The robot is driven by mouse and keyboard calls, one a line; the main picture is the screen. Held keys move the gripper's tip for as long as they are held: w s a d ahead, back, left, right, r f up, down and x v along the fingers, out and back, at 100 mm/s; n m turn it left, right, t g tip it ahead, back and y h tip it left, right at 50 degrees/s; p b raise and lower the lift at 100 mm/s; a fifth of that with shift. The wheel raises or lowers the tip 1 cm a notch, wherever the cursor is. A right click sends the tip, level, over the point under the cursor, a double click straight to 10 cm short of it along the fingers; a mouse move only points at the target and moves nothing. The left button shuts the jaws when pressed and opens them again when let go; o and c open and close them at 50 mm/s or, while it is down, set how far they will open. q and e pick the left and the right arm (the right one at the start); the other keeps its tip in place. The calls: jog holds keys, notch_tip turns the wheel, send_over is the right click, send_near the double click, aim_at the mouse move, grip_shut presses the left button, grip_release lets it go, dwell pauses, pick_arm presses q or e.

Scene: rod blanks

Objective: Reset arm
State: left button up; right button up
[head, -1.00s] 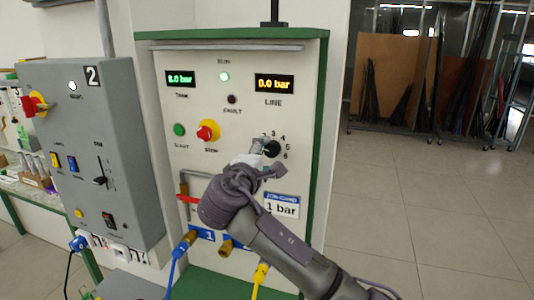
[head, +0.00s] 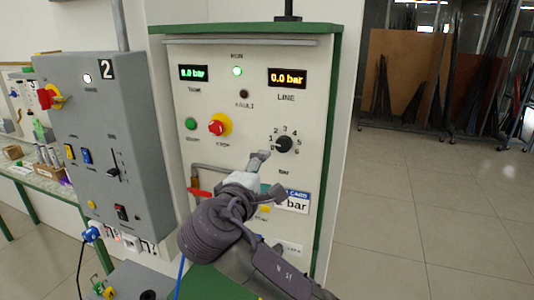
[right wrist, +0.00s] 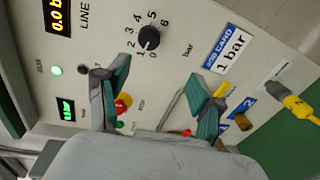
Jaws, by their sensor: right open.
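My right gripper (head: 264,175) is in front of the white control panel (head: 262,118), below and left of the black rotary knob (head: 284,145). It is open and empty, its fingers apart from the knob. In the right wrist view the two open fingers (right wrist: 158,78) show with only panel between and beyond them; the knob (right wrist: 149,38) lies past them with its numbered scale. The line display (head: 287,78) reads 0.0 bar. My right arm hides part of the lower panel and of the blue-and-white 1 bar card (head: 292,200). My left gripper does not show.
A red stop button (head: 217,127) on yellow and a green button (head: 191,124) are left of the knob. A grey box marked 2 (head: 130,110) stands left of the panel. Below are hose fittings, one with a yellow plug (right wrist: 298,107). Open floor (head: 420,200) lies right.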

jog(key=s+d+f+m+g+y, duration=0.1)
jog(key=s+d+f+m+g, duration=0.2)
jog(key=f, duration=0.6)
jog(key=s+d+f+m+g+y, duration=0.1)
jog(key=s+d+f+g+y, duration=0.2)
jog(key=f, duration=0.5)
jog(key=s+d+f+m+g, duration=0.1)
jog(key=s+d+f+m, duration=0.15)
jog(key=d+f, duration=0.45)
jog(key=s+d+f+m+g, duration=0.2)
jog(key=s+d+f, duration=0.25)
jog(key=s, duration=0.45)
jog(key=s+d+f+m+g+y, duration=0.1)
jog(key=s+d+f+m+g, duration=0.15)
jog(key=s+f, duration=0.4)
jog(key=s+d+f+m+g, duration=0.1)
jog(key=s+d+f+m, duration=0.3)
jog(key=s, duration=0.6)
notch_tip(320, 180, down, 27)
jog(key=s+n+g+b, duration=0.1)
jog(key=s+n, duration=0.1)
jog(key=s+d+f+g+b, duration=0.1)
jog(key=s+d+f, duration=0.2)
jog(key=s+f, duration=1.3)
jog(key=shift+d, duration=0.15)
